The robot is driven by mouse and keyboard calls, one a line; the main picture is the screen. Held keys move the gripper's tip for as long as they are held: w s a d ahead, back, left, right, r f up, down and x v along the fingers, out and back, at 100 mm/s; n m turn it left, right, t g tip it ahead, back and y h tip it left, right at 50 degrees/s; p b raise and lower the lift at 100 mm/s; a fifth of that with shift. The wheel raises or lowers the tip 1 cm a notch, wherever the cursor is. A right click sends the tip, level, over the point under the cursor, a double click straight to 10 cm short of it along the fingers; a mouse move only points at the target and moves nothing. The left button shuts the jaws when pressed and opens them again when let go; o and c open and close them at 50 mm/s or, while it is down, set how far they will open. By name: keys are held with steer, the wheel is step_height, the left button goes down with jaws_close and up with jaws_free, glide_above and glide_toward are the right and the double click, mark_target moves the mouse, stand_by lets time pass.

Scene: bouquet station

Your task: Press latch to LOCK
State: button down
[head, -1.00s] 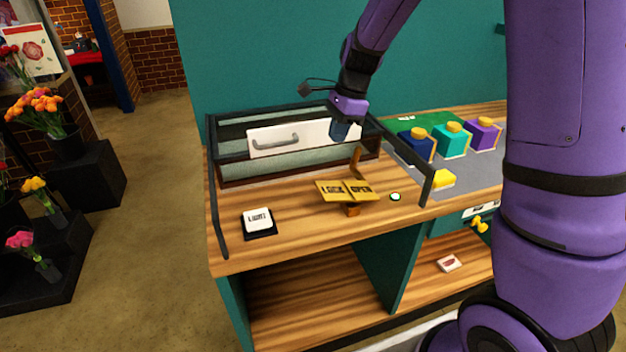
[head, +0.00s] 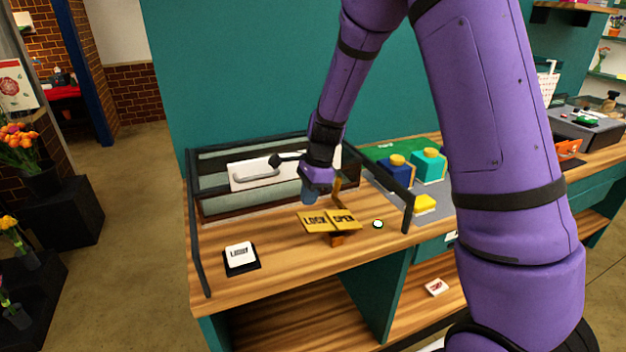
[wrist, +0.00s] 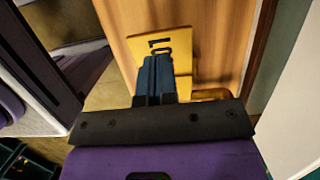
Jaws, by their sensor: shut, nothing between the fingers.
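The latch is a yellow two-part plate whose left half reads LOCK (head: 313,221) and right half reads OPEN (head: 344,218). It sits on a small brown mount on the wooden bench. A brown-gold upright piece (head: 337,187) stands behind it. My gripper (head: 310,198) is shut and empty, with its blue fingertips just above and behind the LOCK half in the head view. In the wrist view the shut fingers (wrist: 156,65) point at the yellow plate (wrist: 178,38) and cover part of its lettering. I cannot tell whether they touch it.
A white drawer front with a grey handle (head: 258,175) lies behind, inside a dark frame. A white labelled button (head: 239,253) is at the left. Blue (head: 396,172) and teal (head: 428,164) boxes stand at right.

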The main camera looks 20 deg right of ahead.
mark_target(303, 221)
steer(key=shift+x, duration=2.55)
